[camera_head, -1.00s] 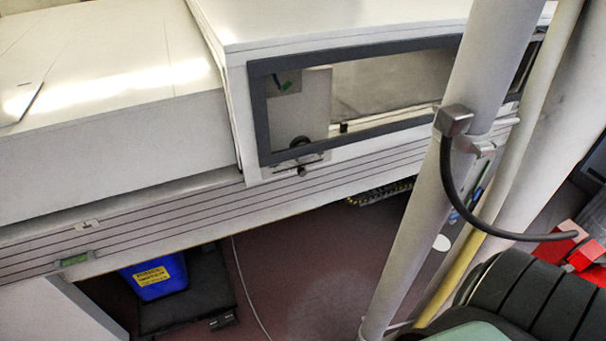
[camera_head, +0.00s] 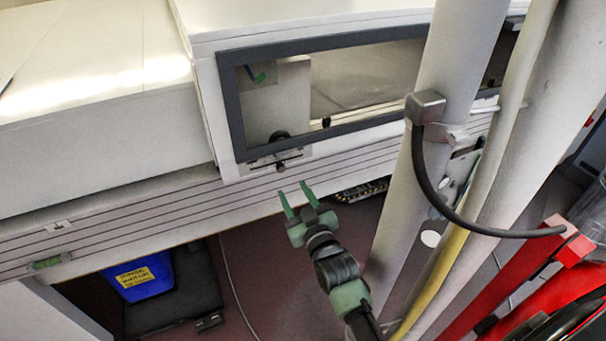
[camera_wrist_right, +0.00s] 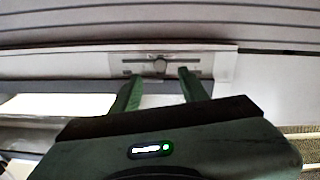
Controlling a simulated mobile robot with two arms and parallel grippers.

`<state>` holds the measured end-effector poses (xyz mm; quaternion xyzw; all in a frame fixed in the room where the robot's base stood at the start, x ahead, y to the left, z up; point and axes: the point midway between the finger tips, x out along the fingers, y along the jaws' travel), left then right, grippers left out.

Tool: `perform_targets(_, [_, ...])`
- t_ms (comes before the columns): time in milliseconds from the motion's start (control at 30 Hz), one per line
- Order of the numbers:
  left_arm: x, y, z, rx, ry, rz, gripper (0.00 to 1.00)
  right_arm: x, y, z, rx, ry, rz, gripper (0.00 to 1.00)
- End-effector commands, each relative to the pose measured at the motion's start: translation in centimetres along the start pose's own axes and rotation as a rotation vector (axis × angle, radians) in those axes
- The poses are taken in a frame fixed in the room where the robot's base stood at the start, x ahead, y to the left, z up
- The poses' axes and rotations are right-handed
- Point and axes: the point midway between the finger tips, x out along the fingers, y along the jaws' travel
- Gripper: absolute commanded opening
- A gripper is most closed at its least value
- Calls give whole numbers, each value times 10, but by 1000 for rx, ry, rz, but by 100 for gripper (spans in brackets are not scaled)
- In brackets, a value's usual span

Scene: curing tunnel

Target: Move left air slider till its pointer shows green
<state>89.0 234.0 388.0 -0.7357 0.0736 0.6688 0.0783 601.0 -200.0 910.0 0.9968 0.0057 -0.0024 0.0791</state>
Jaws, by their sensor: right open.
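The left air slider (camera_head: 281,166) is a small pale plate with a slot and a dark knob, on the housing under the left end of the window. In the right wrist view the slider (camera_wrist_right: 160,65) shows its knob near the middle of the slot. Behind the window is a pale panel (camera_head: 262,105) with a small green and blue mark (camera_head: 260,76); its pointer reading is too small to tell. My right gripper (camera_head: 296,192) is open and empty, just below the slider and apart from it. In the wrist view its fingertips (camera_wrist_right: 160,77) flank the knob's line. My left gripper is out of view.
The dark window frame (camera_head: 330,134) runs above the slider. A thick pale post (camera_head: 440,150) with a black cable, and a yellow pipe (camera_head: 440,275), stand to the right. A blue bin (camera_head: 145,280) is on a dark stand at lower left. Space before the slider looks clear.

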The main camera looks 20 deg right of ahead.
Motion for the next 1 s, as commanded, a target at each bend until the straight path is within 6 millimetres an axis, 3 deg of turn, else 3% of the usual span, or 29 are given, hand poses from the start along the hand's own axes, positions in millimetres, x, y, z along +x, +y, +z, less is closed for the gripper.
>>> perform_targets(500, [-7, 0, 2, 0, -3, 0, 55, 69, 1, -5, 1, 7, 3, 44])
perform_targets(900, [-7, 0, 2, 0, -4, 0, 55, 78, 1, -4, 1, 6, 2, 44])
perform_targets(1000, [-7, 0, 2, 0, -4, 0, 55, 77, 1, -4, 1, 6, 2, 16])
